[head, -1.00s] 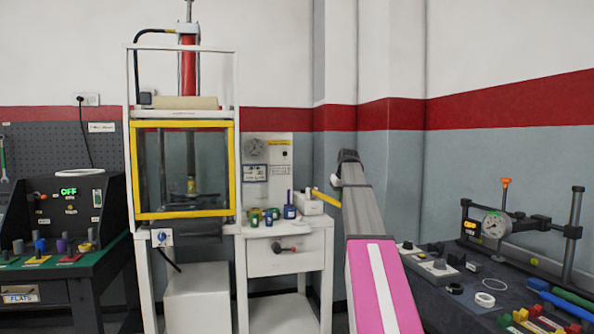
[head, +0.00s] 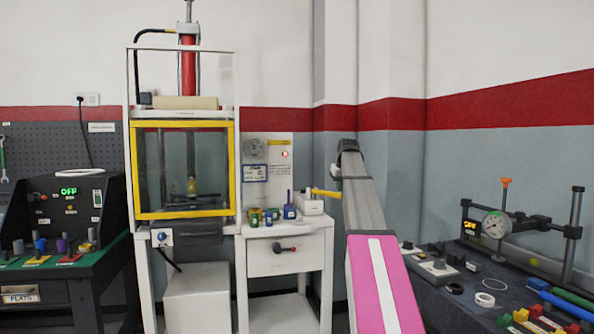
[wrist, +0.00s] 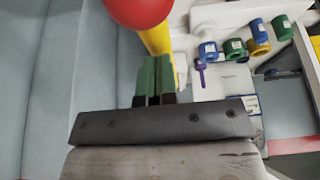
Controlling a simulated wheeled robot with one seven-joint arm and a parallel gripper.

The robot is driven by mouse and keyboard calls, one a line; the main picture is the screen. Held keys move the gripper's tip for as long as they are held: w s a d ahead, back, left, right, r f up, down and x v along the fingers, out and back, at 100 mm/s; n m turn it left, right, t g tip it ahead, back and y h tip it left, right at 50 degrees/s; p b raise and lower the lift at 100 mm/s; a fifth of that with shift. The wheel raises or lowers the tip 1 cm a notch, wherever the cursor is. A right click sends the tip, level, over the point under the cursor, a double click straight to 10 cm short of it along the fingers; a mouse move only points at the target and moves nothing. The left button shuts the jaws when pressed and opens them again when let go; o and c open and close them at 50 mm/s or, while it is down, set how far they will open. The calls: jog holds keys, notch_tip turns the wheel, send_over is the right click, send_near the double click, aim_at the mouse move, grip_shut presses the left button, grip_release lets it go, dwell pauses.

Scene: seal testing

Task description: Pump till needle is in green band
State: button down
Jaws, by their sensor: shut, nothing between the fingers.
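The hand pump (head: 313,206) is a white block on the small white bench. Its yellow lever (head: 325,193) sticks out to the right, nearly level. In the wrist view the lever (wrist: 158,42) ends in a red ball knob (wrist: 138,10). My gripper (wrist: 155,62) has green fingers, closed together with nothing between them, right by the lever below the knob; I cannot tell whether they touch it. In the head view my arm's end hides the knob.
Several green, yellow and blue rings (head: 270,215) and a purple-blue bottle (head: 289,210) stand left of the pump. A yellow-framed test chamber (head: 183,122) stands further left. A dark bench (head: 470,310) with another gauge (head: 496,225) is at right.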

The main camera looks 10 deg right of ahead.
notch_tip(320, 180, down, 12)
jog(key=shift+s+r, duration=0.2)
jog(key=shift+s, duration=0.05)
dwell(0.9)
jog(key=r, duration=1.3)
jog(key=shift+w+r, duration=0.25)
jog(key=shift+w, duration=0.05)
notch_tip(320, 180, down, 14)
jog(key=shift+s+r, duration=0.2)
jog(key=shift+s, duration=0.15)
dwell(0.7)
